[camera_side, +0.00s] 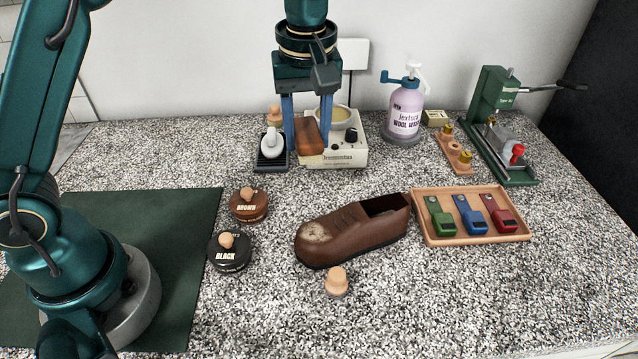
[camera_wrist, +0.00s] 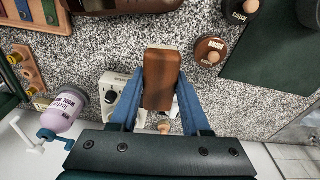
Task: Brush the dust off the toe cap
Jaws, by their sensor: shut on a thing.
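A brown leather shoe (camera_side: 355,228) lies on the speckled counter, its toe pointing left. Its toe cap (camera_side: 318,233) has a pale dusty patch. My gripper (camera_side: 305,128) is at the back of the counter, pointing down, with its blue fingers shut on a brown wooden-backed brush (camera_side: 307,138). In the wrist view only a strip of the shoe (camera_wrist: 125,6) shows at the top edge.
Brown (camera_side: 249,205) and black (camera_side: 230,251) polish tins stand left of the shoe. A knobbed wooden piece (camera_side: 337,282) stands before it. A tray (camera_side: 425,236) of coloured tools sits right. A cream machine (camera_side: 345,158) and a lilac spray bottle (camera_side: 404,110) stand behind.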

